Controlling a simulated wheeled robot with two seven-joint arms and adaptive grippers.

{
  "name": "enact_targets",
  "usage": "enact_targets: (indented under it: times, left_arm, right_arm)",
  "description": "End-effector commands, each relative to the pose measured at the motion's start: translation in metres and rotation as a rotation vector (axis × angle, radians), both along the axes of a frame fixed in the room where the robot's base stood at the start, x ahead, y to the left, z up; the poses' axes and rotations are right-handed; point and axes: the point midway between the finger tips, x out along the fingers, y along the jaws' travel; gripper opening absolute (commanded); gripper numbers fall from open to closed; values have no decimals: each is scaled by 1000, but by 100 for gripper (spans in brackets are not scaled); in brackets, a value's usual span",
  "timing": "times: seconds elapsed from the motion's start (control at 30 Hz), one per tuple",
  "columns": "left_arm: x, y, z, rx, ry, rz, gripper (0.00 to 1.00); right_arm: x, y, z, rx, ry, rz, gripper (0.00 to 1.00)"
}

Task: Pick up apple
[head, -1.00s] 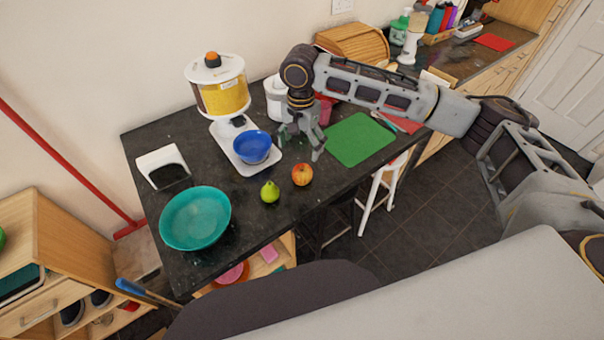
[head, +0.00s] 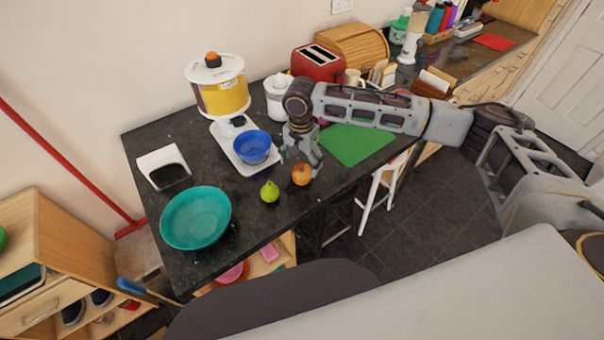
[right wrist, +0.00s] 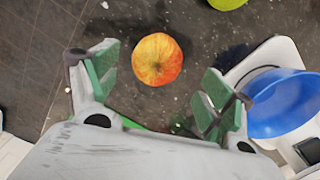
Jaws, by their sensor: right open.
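The red and yellow apple (head: 301,175) rests on the dark granite counter near its front edge. It also shows in the right wrist view (right wrist: 157,59), ahead of the fingertips and roughly between their lines. My right gripper (head: 299,164) points down just above and behind the apple in the head view. In the right wrist view its green-padded fingers (right wrist: 158,85) are spread wide with nothing between them. I cannot tell whether the fingers touch the apple. My left gripper is in neither view.
A green pear (head: 269,191) sits left of the apple. A blue bowl (head: 253,147) stands on a white scale (head: 228,128) behind. A teal bowl (head: 196,218) is at the left. A green mat (head: 356,144) lies to the right. A red toaster (head: 318,62) stands farther back.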

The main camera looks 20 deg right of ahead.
Motion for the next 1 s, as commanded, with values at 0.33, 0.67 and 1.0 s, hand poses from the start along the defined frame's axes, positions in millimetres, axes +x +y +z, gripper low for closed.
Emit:
enact_targets:
  times: [0.33, 0.67, 1.0]
  left_arm:
    - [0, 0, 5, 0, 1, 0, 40]
    - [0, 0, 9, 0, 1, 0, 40]
    - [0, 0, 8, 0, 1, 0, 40]
  right_arm:
    - [-3, -1, -19, -1, 1, -1, 82]
    - [-4, -1, -49, -1, 1, 0, 82]
    - [-4, -1, -52, 0, 0, 0, 82]
